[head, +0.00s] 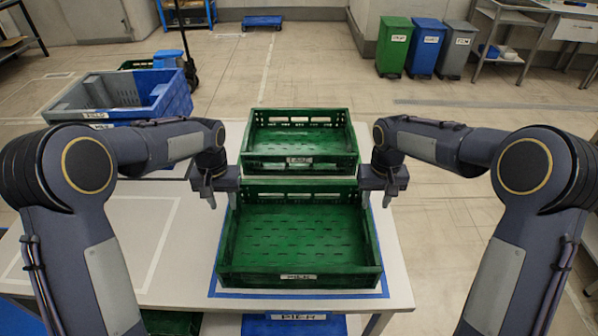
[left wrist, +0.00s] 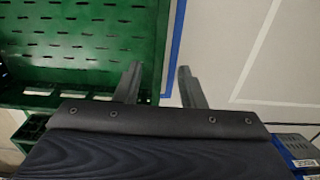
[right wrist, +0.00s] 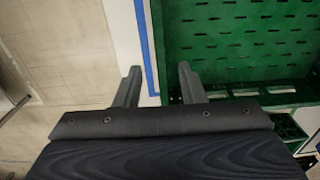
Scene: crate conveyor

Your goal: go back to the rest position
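My left gripper (head: 213,199) is above the left rim of the near green crate. In the left wrist view its two fingers (left wrist: 158,88) stand apart with nothing between them. My right gripper (head: 376,198) is above the right rim of the same crate. In the right wrist view its fingers (right wrist: 159,88) also stand apart and empty. The near green crate (head: 300,281) is empty and sits on the table inside a blue taped outline. Neither gripper appears to hold the crate.
A second green crate (head: 300,166) stands just behind the near one. A blue and grey crate (head: 172,103) is at the left. A blue crate (head: 293,325) is low under the table's (head: 160,285) front edge. The table's left side is bare. Several bins (head: 426,47) stand far back right.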

